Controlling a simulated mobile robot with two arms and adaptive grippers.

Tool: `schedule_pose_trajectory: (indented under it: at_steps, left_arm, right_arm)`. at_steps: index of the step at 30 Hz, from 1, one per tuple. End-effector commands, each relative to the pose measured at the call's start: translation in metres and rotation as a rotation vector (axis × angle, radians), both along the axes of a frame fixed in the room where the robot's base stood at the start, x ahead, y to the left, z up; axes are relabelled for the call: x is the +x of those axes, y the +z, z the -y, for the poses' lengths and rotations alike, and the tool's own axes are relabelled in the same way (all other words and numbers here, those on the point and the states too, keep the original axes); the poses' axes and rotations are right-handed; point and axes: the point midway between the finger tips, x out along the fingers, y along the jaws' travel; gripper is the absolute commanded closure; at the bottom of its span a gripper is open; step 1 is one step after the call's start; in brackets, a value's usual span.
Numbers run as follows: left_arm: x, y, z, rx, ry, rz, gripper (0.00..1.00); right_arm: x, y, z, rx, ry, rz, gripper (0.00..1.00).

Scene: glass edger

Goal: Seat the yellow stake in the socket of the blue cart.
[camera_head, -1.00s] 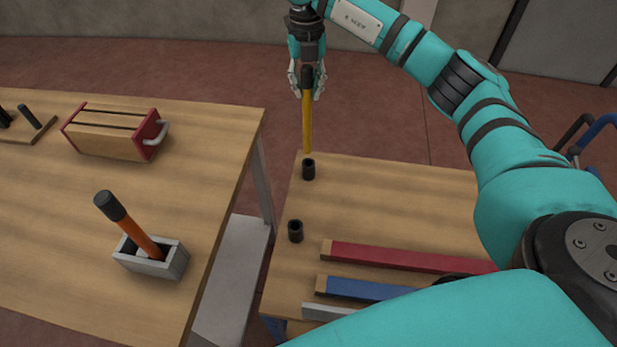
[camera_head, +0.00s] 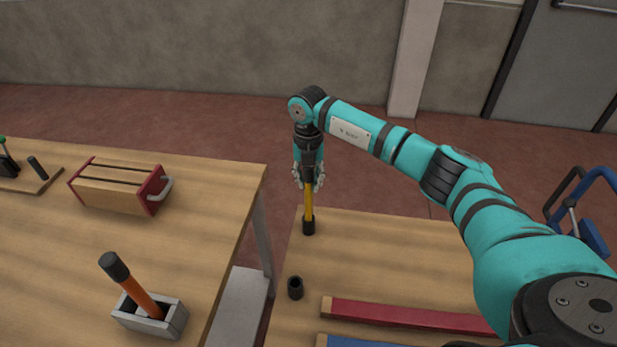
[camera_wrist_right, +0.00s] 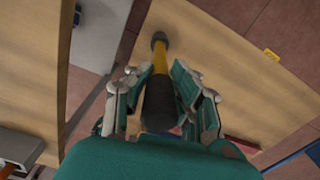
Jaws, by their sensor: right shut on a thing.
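The yellow stake (camera_head: 309,203) stands upright, with its lower end at the far black socket (camera_head: 308,226) on the wooden top of the cart (camera_head: 400,250). In the head view its lower end is hidden by the socket's rim, so it appears to be inside. My right gripper (camera_head: 308,183) is shut on the stake's dark upper end, above the socket. In the right wrist view the stake (camera_wrist_right: 160,62) runs from between the fingers (camera_wrist_right: 160,95) to the socket (camera_wrist_right: 159,38). My left gripper is not in view.
A second, empty black socket (camera_head: 295,288) stands nearer on the cart. Red (camera_head: 400,316) and blue bars lie at its front. On the left table (camera_head: 60,260) are an orange-handled tool (camera_head: 140,290) in a grey holder and a wooden box (camera_head: 115,190). A gap separates table and cart.

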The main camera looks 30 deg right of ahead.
Motion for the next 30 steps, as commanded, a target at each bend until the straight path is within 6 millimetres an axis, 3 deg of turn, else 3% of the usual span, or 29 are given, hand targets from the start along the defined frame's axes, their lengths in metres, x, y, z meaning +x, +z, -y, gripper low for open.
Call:
schedule_pose_trajectory:
  at_steps: [8, 9, 13, 24, 30]
  left_arm:
    - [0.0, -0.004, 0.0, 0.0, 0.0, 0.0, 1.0]
    - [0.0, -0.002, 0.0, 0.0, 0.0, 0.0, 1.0]
    - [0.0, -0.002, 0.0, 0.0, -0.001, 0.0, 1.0]
    - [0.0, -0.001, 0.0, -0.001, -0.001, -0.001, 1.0]
    - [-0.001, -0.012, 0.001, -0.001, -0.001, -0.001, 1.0]
  right_arm:
    - [0.0, -0.004, 0.0, 0.0, 0.0, 0.001, 1.0]
    - [0.0, -0.003, 0.0, 0.0, 0.0, 0.001, 0.75]
    - [0.0, -0.003, 0.0, 0.001, -0.001, 0.0, 0.58]
    - [0.001, 0.004, 0.0, 0.001, -0.001, 0.003, 0.57]
    - [0.002, 0.036, 0.001, 0.0, -0.002, 0.008, 0.57]
